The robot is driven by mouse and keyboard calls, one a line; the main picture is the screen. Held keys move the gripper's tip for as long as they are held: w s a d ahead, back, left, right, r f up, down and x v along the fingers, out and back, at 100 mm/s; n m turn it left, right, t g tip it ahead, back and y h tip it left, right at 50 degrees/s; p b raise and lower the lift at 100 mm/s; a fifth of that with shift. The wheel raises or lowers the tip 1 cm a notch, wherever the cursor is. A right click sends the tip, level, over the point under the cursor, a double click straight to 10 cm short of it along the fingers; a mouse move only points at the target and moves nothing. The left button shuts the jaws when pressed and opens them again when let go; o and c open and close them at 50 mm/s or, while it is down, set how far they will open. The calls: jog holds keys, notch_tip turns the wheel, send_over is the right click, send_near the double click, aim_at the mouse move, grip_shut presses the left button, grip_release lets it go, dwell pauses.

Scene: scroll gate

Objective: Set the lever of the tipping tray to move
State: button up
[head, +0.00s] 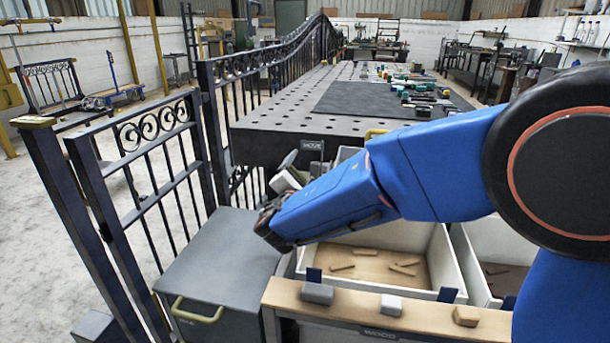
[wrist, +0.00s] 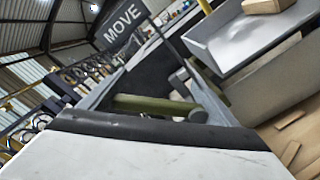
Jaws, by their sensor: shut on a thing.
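My gripper (head: 268,224) shows in the head view as the dark end of the blue arm, low over the grey cabinet top at the near edge of the work table. Its fingertips are hard to make out there. In the wrist view an olive-green bar (wrist: 150,104), which looks like the lever, lies across the middle, close against dark gripper parts. My gripper appears shut on it. The MOVE label (wrist: 123,22) is behind it, at the upper left of the wrist view. A light grey tray (wrist: 255,35) with a tan block is at the upper right. My arm hides much of the tray in the head view.
A dark metal gate (head: 150,180) stands left of the grey cabinet (head: 220,255). The perforated table (head: 270,130) holds tools on a dark mat. A pale bin (head: 440,255) with wooden pieces lies below my arm. Blocks sit on a wooden ledge (head: 345,305) in front. Open floor is at left.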

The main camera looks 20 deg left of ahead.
jog(key=m, duration=0.1)
jog(key=d+m, duration=0.1)
jog(key=m, duration=0.2)
jog(key=shift+d+r, duration=0.35)
jog(key=shift+d+m, duration=0.3)
jog(key=shift+m, duration=0.5)
jog(key=shift+d+m, duration=0.25)
jog(key=shift+m, duration=0.55)
jog(key=shift+w, duration=0.1)
jog(key=o, duration=1.5)
jog(key=shift+c, duration=0.2)
jog(key=s+d, duration=0.1)
jog(key=s, duration=1.6)
jog(key=shift+s, duration=0.2)
